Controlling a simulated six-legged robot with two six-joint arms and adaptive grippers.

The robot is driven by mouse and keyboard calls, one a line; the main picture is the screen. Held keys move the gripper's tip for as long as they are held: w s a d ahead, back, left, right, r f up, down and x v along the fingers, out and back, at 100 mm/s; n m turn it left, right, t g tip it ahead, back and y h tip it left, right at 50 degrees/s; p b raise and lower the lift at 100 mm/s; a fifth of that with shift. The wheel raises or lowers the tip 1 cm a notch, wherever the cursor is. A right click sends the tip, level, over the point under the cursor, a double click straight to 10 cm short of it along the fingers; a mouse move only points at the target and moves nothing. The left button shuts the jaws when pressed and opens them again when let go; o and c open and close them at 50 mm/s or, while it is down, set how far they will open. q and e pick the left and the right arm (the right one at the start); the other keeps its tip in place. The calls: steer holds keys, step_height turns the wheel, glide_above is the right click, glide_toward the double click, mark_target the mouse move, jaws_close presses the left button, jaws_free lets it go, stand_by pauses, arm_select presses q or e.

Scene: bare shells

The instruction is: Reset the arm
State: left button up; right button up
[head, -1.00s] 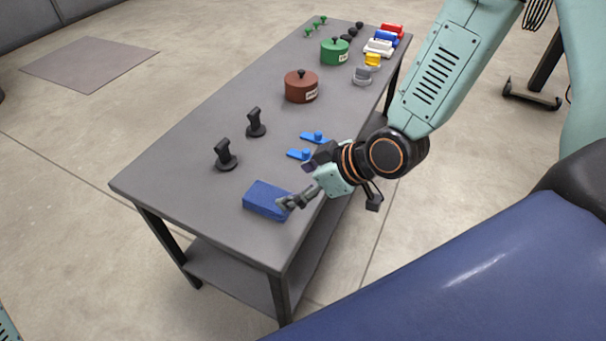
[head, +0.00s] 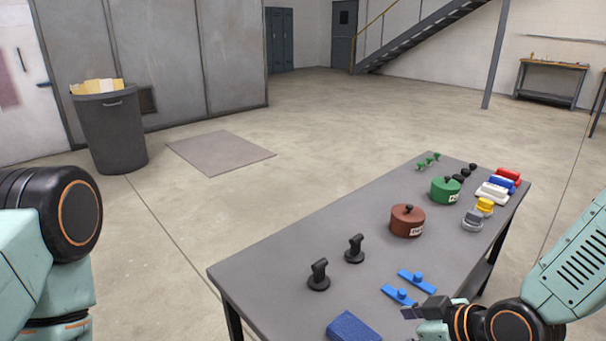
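My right arm comes in at the lower right. The wrist end of my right gripper (head: 432,325) shows at the bottom edge, over the near right side of the grey table (head: 300,262).
Two blue handles (head: 401,295) (head: 417,281), two black grips (head: 318,275) (head: 355,249), a brown pot (head: 407,222) and a green pot (head: 445,191) stand on the table. Small coloured pieces crowd its far end. A bin (head: 112,130) stands left.

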mark_target(354, 330)
steer(key=b+x, duration=0.4)
steer(key=x, duration=0.8)
steer(key=shift+s+d+f, duration=0.1)
